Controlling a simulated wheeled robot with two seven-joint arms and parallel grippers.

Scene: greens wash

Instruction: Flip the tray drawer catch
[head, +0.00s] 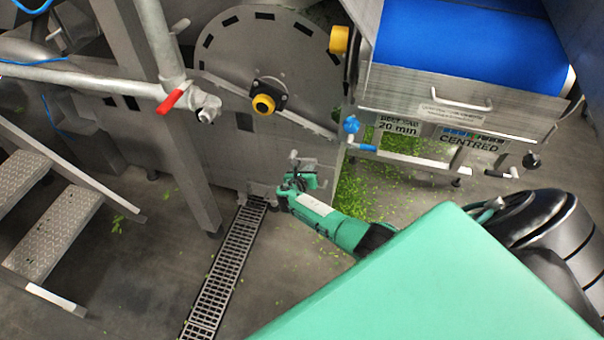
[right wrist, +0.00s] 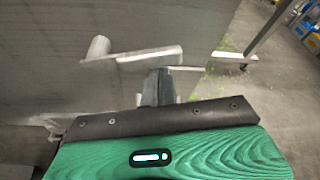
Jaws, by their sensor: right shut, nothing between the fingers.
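A small metal catch (head: 296,160) sticks out from the lower part of the grey machine panel, above the floor drain. In the right wrist view it is a flat lever (right wrist: 150,55) with a rounded stub at its left end. My right gripper (head: 298,179) is low against the panel, just below the catch. Its fingers (right wrist: 158,86) are shut and empty, with their tips at or very near the lever's underside; I cannot tell whether they touch. My left gripper is out of view.
A slotted drain (head: 225,265) runs along the floor. Green scraps (head: 360,190) litter the floor right of the panel. Metal steps (head: 55,220) stand at the left. A blue belt unit (head: 470,40) with a handled front is at the upper right.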

